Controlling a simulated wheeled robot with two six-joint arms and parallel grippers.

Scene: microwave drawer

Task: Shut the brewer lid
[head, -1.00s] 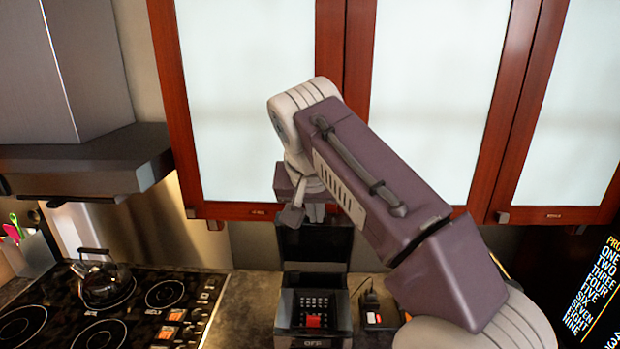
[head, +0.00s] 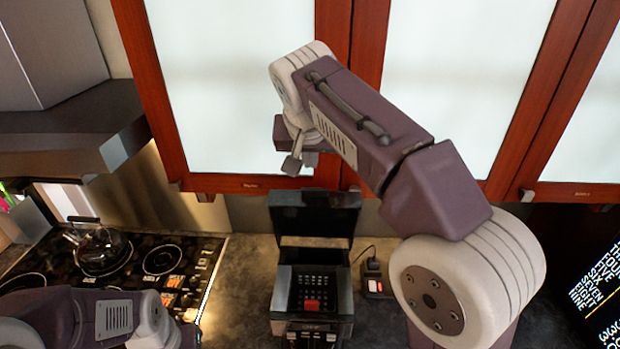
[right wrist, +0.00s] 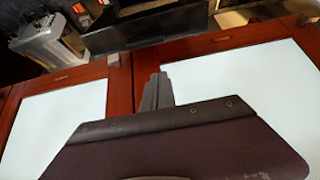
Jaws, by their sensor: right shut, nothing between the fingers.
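The brewer (head: 312,318) is a dark box on the counter in the middle of the head view, with a grid of holes and a red piece inside. Its black lid (head: 315,217) stands raised at the back, so the brewer is open. My right gripper (head: 292,166) is shut and empty, just above the lid's top edge in the picture; the head view does not settle their depth gap. Its shut fingers also show in the right wrist view (right wrist: 157,90), with a black panel, probably the lid, beyond. My left arm shows at the lower left, its gripper out of view.
Cabinet doors (head: 240,80) with red-brown frames hang behind my right arm. A stove (head: 165,285) with a kettle (head: 102,250) is on the left. A small plugged-in device (head: 376,283) sits right of the brewer. Bare counter (head: 245,265) lies left of the brewer.

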